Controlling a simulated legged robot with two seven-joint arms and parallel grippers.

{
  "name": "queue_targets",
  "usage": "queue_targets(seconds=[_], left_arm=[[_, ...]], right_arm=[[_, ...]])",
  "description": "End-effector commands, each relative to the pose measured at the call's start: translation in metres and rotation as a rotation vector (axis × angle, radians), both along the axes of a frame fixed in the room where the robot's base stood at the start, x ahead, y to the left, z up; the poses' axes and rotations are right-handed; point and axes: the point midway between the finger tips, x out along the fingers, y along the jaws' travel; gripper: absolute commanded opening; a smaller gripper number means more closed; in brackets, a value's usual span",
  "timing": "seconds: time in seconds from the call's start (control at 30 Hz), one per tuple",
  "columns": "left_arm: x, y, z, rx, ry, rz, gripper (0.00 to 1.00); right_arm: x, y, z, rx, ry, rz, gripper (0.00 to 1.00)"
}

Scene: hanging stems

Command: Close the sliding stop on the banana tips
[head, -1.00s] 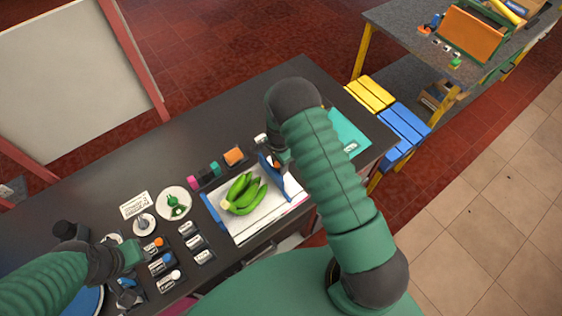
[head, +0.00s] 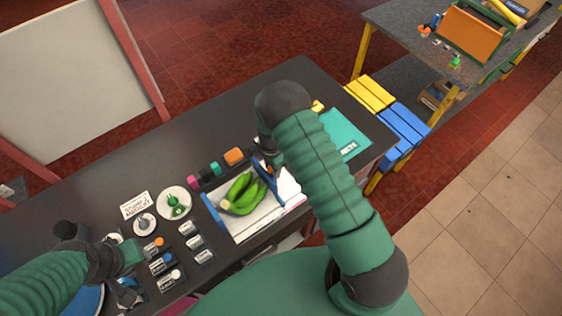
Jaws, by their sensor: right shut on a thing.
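Several green bananas (head: 242,195) lie as a bunch on a white tray (head: 248,228). The blue sliding stop (head: 265,175) stands upright at the bananas' right end, very close to the tips; I cannot tell whether it touches them. A blue fixed end (head: 211,213) stands at the tray's left side. My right gripper (head: 270,163) is shut on the sliding stop, at its upper far part, partly hidden by my own arm. My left gripper (head: 128,283) is low at the left by small labelled blocks; its fingers are too unclear to tell their state.
A white plate (head: 174,203) with a green item is left of the tray. Several small labelled blocks (head: 192,241) are in front of it. An orange block (head: 234,156) and other coloured blocks are behind the tray. A teal sheet (head: 344,135) lies at the right.

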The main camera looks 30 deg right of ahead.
Motion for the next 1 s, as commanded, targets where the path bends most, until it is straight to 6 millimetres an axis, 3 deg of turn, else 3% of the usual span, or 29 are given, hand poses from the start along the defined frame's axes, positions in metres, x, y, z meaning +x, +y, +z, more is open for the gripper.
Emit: queue_targets(seconds=[1.0], left_arm=[[0.0,0.0,0.003,0.0,0.0,0.0,0.36]], right_arm=[[0.002,0.025,0.003,0.001,-0.01,0.001,0.07]])
